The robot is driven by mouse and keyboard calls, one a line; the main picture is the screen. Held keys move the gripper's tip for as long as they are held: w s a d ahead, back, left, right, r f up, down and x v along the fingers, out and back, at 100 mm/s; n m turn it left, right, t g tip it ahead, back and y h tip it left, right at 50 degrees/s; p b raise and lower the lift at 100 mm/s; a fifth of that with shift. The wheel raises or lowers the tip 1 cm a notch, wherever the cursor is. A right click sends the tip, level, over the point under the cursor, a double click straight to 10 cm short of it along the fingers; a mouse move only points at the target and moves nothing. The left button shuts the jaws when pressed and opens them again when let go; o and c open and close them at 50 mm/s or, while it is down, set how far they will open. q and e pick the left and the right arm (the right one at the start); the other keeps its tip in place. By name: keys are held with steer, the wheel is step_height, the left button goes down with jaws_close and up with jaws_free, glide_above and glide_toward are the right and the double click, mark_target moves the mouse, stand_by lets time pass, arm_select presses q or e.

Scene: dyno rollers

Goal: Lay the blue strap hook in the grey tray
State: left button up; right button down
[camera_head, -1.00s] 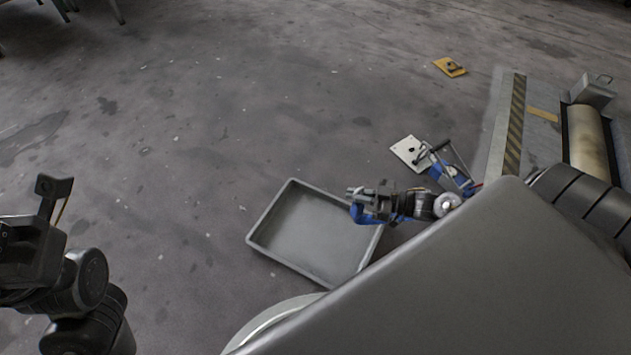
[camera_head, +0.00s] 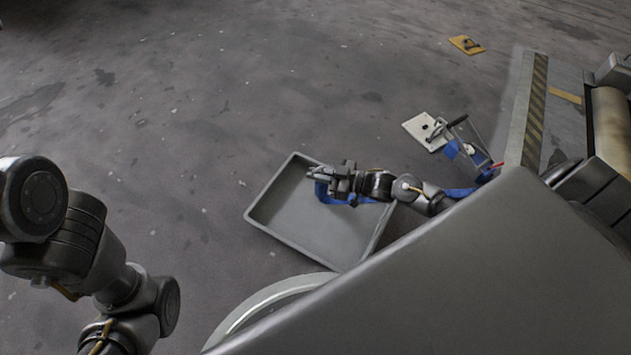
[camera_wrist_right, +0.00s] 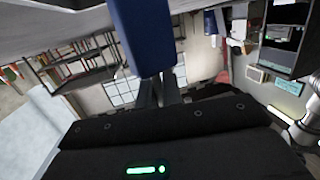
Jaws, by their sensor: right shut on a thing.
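The grey tray (camera_head: 285,228) lies on the floor in the middle of the head view. My right gripper (camera_head: 318,172) is over the tray's far side, shut on the blue strap hook (camera_head: 325,194). Blue webbing hangs just below the jaws; whether it touches the tray cannot be told. In the right wrist view, a wide blue strap (camera_wrist_right: 145,35) stands between the fingers of the right gripper (camera_wrist_right: 158,90). The hook's metal end is not clearly visible. My left arm shows at the left, but its gripper is out of view.
A white plate (camera_head: 415,127) with a dark ring lies right of the tray. Beside it is a metal-handled device with blue strap (camera_head: 465,149). A yellow plate (camera_head: 466,44) lies further off. A roller platform (camera_head: 512,115) with a striped edge stands at right. Floor left of the tray is clear.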

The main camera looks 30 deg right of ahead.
mark_target(321, 189)
steer(key=f+b, duration=0.1)
steer(key=f, duration=0.1)
steer(key=f+b, duration=0.1)
steer(key=b, duration=0.1)
steer(key=shift+w+a+f, duration=0.2)
steer(key=shift+f, duration=0.15)
steer(key=shift+f, duration=0.15)
steer(key=c, duration=1.6)
jaws_free()
steer(key=shift+o, duration=0.2)
